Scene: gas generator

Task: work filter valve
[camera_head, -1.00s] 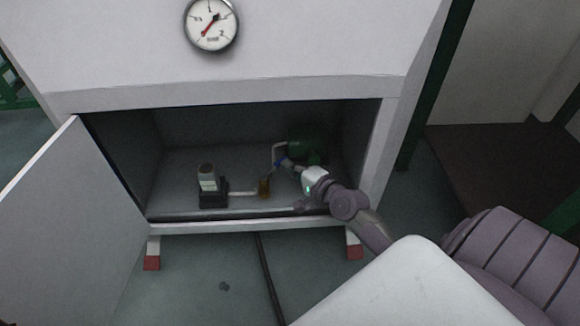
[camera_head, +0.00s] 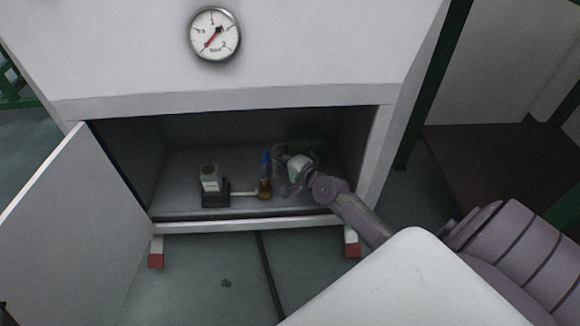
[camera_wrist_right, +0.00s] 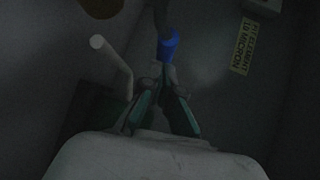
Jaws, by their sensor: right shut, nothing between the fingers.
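The blue valve handle (camera_head: 266,158) stands upright above the amber filter bowl (camera_head: 265,188) inside the open cabinet. In the right wrist view the blue handle (camera_wrist_right: 168,45) lies just beyond my fingertips. My right gripper (camera_head: 279,160) reaches into the cabinet from the right, just right of the handle. In the right wrist view the gripper's fingers (camera_wrist_right: 163,78) converge, shut and empty; whether they touch the handle I cannot tell. My left gripper is not in view.
The cabinet door (camera_head: 70,225) hangs open at the left. A small device with a white top (camera_head: 210,182) stands left of the filter. A pale pipe (camera_wrist_right: 112,62) rises close to the fingers. A dark green rounded part (camera_head: 305,140) lies behind my right gripper. A gauge (camera_head: 214,34) is above.

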